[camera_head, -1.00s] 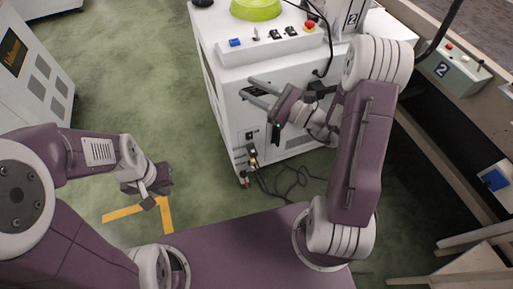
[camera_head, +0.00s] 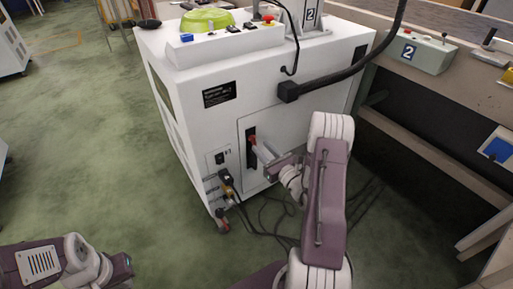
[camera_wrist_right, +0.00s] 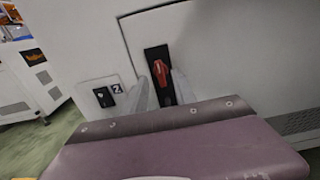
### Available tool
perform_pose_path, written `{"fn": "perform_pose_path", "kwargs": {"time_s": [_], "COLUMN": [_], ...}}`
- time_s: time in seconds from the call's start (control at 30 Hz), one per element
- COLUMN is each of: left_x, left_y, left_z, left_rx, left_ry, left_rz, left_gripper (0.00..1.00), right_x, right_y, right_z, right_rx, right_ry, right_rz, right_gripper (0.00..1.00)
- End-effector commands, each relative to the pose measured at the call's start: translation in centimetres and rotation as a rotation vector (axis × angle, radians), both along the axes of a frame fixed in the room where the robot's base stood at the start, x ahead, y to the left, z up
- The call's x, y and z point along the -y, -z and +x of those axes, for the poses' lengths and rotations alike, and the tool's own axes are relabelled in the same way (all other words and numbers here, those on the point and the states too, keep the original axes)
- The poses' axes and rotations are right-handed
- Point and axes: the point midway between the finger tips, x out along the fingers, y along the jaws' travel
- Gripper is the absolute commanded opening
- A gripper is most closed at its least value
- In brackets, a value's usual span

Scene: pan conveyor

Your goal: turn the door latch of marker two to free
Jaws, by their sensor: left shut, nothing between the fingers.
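The door latch of marker two is a red handle (camera_wrist_right: 160,73) on an upright black plate (camera_wrist_right: 157,58) in the white machine's door. It stands roughly upright. In the head view, the latch plate (camera_head: 251,146) is partly covered by my right gripper (camera_head: 259,152). In the right wrist view, the right gripper's two pale fingers (camera_wrist_right: 164,90) are apart, one on each side of the lower latch. I cannot tell whether they touch it. My left gripper (camera_head: 118,270) is low at the left, far from the machine, shut and empty, its tips hard to see.
A conveyor bench with control box 2 (camera_head: 418,52) stands right. Green floor is free at left.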

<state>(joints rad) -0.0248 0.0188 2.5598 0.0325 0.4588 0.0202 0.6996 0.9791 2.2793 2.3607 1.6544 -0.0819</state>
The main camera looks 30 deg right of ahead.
Motion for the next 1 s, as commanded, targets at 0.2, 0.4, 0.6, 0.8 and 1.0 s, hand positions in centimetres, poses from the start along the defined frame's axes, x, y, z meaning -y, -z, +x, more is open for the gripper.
{"fn": "perform_pose_path", "kwargs": {"time_s": [0.2,0.4,0.6,0.8,1.0], "left_x": [0.0,0.0,0.0,0.0,0.0], "left_y": [2.0,2.1,2.1,2.1,1.6], "left_z": [0.0,0.0,0.0,0.0,0.0], "left_rx": [0.000,0.000,0.000,0.000,0.000], "left_ry": [0.000,0.000,0.000,0.000,0.000], "left_rz": [0.000,0.000,0.000,0.000,0.000], "left_gripper": [0.00,0.00,0.00,0.00,0.00], "right_x": [-0.3,-0.3,-0.3,-0.3,-0.3], "right_y": [0.3,0.0,0.0,0.0,-0.1], "right_z": [3.5,4.3,4.2,4.2,4.2], "right_rx": [0.002,-0.001,-0.001,-0.001,-0.003], "right_ry": [-0.003,0.001,0.000,0.000,0.000], "right_rz": [-0.003,0.001,0.000,0.001,0.034], "right_gripper": [0.33,0.33,0.16,0.00,0.00]}}
